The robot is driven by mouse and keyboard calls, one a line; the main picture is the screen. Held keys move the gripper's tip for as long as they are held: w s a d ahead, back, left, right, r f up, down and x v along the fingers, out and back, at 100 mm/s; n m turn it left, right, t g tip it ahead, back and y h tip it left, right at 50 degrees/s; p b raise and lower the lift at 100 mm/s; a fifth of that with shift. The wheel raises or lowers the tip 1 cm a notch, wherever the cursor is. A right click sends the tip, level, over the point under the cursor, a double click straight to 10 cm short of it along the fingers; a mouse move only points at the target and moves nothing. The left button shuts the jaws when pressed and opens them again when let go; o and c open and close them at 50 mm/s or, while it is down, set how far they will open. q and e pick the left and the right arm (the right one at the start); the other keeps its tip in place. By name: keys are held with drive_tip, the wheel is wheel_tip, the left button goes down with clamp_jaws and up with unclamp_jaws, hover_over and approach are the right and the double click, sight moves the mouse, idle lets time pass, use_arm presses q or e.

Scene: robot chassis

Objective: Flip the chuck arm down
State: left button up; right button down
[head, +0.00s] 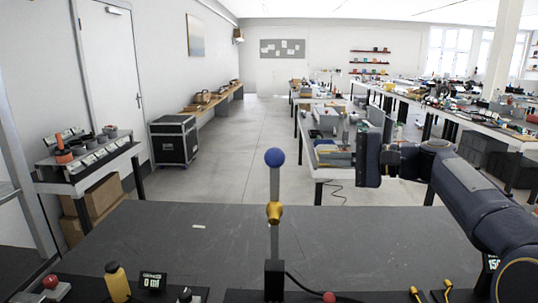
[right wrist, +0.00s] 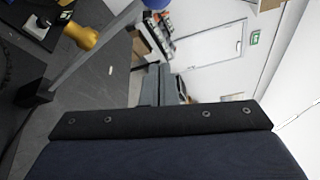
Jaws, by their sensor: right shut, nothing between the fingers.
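The arm (head: 275,185) is an upright grey bar rising from a black base (head: 274,280) at the front middle of the dark table. It has a blue ball (head: 275,157) on top and a yellow collar (head: 274,211) midway. In the right wrist view the bar (right wrist: 100,60) slants across the upper left, with its yellow collar (right wrist: 82,35) and part of the ball (right wrist: 157,3). My right gripper (head: 348,133) is shut and empty, right of the ball and apart from it. It also shows in the right wrist view (right wrist: 153,84). My left gripper is out of view.
The dark table (head: 380,235) is largely bare behind the bar. Small yellow levers (head: 447,290) and a red knob (head: 329,297) are at the front right.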

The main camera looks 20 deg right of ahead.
idle(0.3)
drive_tip(key=w+a+p, duration=0.3)
drive_tip(key=w+a, duration=0.1)
drive_tip(key=a, duration=0.4)
drive_tip(key=shift+w+a, duration=0.2)
drive_tip(key=shift+w, duration=0.05)
idle(0.3)
